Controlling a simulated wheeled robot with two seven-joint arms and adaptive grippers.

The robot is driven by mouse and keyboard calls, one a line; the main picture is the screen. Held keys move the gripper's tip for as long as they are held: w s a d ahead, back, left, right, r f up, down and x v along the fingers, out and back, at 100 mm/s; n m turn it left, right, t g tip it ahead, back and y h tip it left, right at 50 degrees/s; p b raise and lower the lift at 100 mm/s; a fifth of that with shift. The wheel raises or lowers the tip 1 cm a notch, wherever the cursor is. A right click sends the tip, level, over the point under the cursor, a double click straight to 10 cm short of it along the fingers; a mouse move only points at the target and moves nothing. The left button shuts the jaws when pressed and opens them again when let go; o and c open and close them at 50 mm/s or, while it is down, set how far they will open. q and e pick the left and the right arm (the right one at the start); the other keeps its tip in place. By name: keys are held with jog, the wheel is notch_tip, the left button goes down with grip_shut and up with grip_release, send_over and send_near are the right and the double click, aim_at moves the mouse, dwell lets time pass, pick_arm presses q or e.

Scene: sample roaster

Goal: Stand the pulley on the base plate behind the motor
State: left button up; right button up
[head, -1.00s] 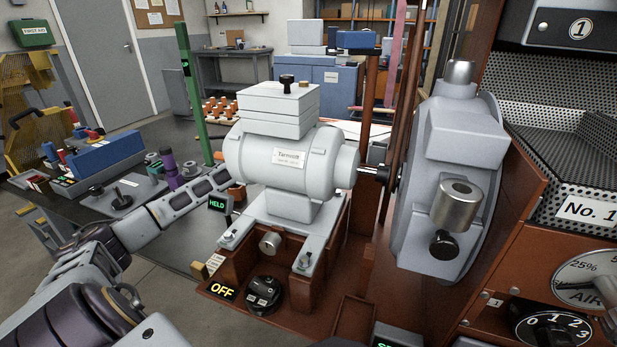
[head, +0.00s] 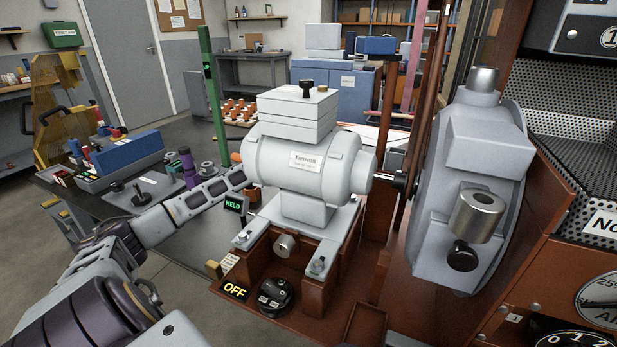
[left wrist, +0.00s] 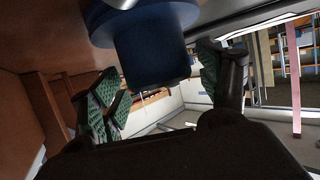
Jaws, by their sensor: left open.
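The light grey motor (head: 300,165) stands on the base plate (head: 343,222), its shaft pointing right to the large grey housing (head: 470,190). My left arm reaches in from the left, and its gripper is hidden behind the motor in the head view. In the left wrist view my left gripper (left wrist: 158,88) is open, with green-padded fingers on both sides. A dark blue round body (left wrist: 150,50) shows between and above the fingers; I cannot tell whether it is the pulley or whether they touch it. I see no clear pulley in the head view. My right gripper is out of view.
A green post (head: 213,85) stands behind the motor's left. The dark bench (head: 150,205) on the left carries a blue box (head: 120,153) and a purple cylinder (head: 188,168). A HELD display (head: 234,204) and a black knob (head: 275,296) sit near the base plate.

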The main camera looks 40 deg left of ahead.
pick_arm(q)
jog(key=shift+p+v, duration=0.6)
jog(key=shift+v, duration=1.5)
jog(key=shift+p+v, duration=0.4)
jog(key=shift+v, duration=0.65)
jog(key=shift+s+a+r, duration=0.15)
jog(key=shift+s+r, duration=0.05)
jog(key=shift+s, duration=0.15)
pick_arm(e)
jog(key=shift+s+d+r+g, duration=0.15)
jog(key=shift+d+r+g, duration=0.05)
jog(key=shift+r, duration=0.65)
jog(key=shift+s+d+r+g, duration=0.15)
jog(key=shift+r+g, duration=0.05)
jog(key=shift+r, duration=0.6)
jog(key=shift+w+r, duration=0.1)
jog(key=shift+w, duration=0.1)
pick_arm(q)
jog(key=shift+r+p, duration=0.15)
jog(key=shift+p, duration=0.15)
